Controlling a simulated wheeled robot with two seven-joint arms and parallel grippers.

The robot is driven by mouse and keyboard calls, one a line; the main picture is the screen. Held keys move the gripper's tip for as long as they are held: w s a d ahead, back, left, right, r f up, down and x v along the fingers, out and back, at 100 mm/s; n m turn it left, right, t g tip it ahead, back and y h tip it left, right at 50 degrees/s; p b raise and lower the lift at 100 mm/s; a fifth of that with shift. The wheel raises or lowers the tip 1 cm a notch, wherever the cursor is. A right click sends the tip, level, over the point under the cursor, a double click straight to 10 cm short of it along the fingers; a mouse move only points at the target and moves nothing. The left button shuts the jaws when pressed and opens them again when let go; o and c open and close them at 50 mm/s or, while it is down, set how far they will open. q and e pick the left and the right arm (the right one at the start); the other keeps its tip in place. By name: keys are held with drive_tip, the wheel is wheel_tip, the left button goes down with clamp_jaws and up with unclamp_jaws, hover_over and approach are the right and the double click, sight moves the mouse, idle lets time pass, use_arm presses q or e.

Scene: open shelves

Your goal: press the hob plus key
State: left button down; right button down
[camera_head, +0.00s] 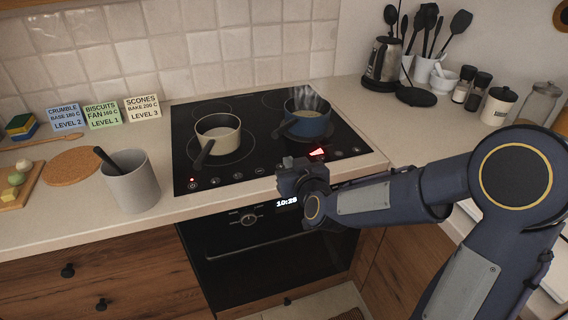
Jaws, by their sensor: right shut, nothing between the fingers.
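The black glass hob (262,115) is set in the worktop. Small touch keys (238,176) run along its front edge, with a red light at the left end and a red lit mark (318,152) near the right. I cannot tell which symbol is the plus. My right gripper (288,163) is shut and empty at the hob's front edge, over the middle of the key row. It hides some of the keys. I cannot tell whether it touches the glass. My left gripper is not in view.
A cream pan (218,136) stands on the hob's left, and a steaming blue pot (308,118) at the back right. A grey cup (132,182) stands left of the hob. The oven (265,255) is below. A kettle (382,66) and jars stand at the right.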

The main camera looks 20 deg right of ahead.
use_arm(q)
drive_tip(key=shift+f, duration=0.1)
use_arm(e)
drive_tip(key=v, duration=0.5)
drive_tip(key=shift+s+r, duration=0.1)
drive_tip(key=shift+r, duration=0.05)
idle(2.3)
